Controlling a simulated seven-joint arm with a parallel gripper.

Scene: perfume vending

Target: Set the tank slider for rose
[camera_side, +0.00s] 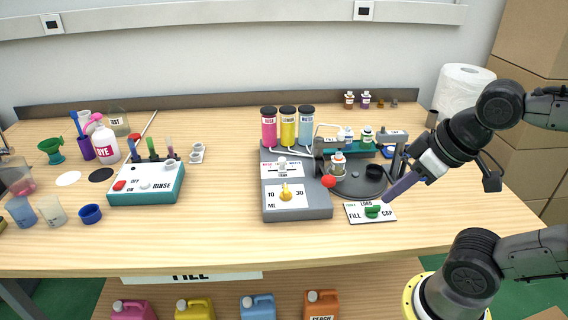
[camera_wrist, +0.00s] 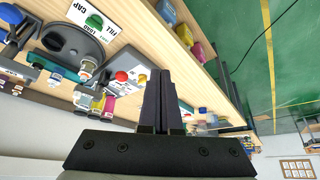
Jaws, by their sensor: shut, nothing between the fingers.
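The tank slider has a white knob (camera_side: 282,162) on the upper panel of the grey dispenser (camera_side: 297,214). The knob stands near the middle of its track; the small labels there are hard to read. Behind it stand a pink tank (camera_side: 269,131), a yellow tank (camera_side: 288,131) and a blue tank (camera_side: 306,131). My gripper (camera_side: 387,200) is shut and empty, low over the table to the right of the dispenser, beside the FILL/LOAD/CAP plate (camera_side: 353,205). It also shows in the wrist view (camera_wrist: 160,75), where its fingers partly hide the dispenser.
A yellow dial (camera_side: 286,192) sits below the slider and a red button (camera_side: 328,181) at the dispenser's right. A green knob (camera_side: 372,211) sits on the plate. A dark turntable (camera_side: 352,187) with a bottle (camera_side: 338,166) is behind. The rinse box (camera_side: 146,191) stands left.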

